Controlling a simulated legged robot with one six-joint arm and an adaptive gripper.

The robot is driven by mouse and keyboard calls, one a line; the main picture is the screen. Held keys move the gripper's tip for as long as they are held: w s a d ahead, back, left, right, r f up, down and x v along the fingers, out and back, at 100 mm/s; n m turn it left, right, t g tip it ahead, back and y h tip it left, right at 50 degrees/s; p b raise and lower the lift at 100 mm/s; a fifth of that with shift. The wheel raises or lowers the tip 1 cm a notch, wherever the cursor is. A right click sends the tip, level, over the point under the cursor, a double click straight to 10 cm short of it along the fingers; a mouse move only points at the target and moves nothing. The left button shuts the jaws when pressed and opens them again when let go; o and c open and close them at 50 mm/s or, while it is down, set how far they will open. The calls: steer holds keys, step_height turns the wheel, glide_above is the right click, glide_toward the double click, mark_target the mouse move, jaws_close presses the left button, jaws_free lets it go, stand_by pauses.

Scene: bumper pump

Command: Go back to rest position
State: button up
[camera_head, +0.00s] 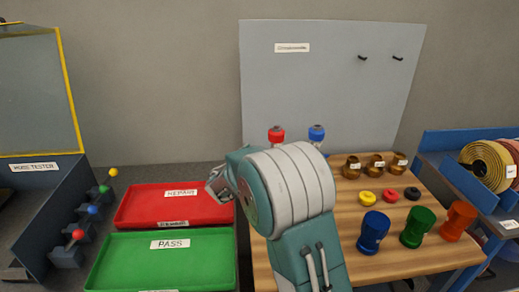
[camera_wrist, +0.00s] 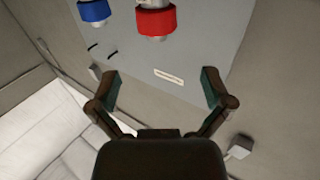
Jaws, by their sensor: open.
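My gripper (camera_wrist: 163,88) is open in the wrist view, with nothing between its two fingers. In the head view my arm hides most of it; part of it shows at the arm's left side, near the right end of the red tray (camera_head: 146,207). A red-capped fitting (camera_wrist: 157,22) and a blue-capped fitting (camera_wrist: 95,12) show beyond the fingers in the wrist view. In the head view the red cap (camera_head: 276,134) and blue cap (camera_head: 317,132) stand behind my arm, in front of the grey panel. Their lower parts are hidden.
A green tray (camera_head: 205,262) marked PASS lies before the red one. The wooden table (camera_head: 350,262) holds brass pieces (camera_head: 377,166), small rings (camera_head: 391,196) and blue, green and orange cups (camera_head: 417,229). A blue hose rack (camera_head: 455,160) stands right, a hose tester (camera_head: 40,120) left.

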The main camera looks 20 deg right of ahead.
steer(key=shift+r, duration=0.1)
steer(key=s+d+r+g+y, duration=0.1)
steer(key=s+d+r+g, duration=0.15)
steer(key=s, duration=0.35)
steer(key=s+d+r+g, duration=0.1)
steer(key=s+g, duration=0.2)
steer(key=s, duration=0.4)
steer(key=s+d+r+g+y, duration=0.1)
steer(key=s+d+g, duration=0.1)
steer(key=s, duration=0.4)
steer(key=s+a+f+n+y, duration=0.1)
steer(key=s+a+n+y, duration=0.3)
steer(key=s, duration=0.6)
steer(key=s+a+f+n+y, duration=0.1)
steer(key=s+a+n+y, duration=0.4)
steer(key=s, duration=0.6)
steer(key=a+y, duration=0.1)
steer(key=a, duration=0.1)
steer(key=shift+a+y, duration=0.4)
steer(key=shift+s, duration=0.1)
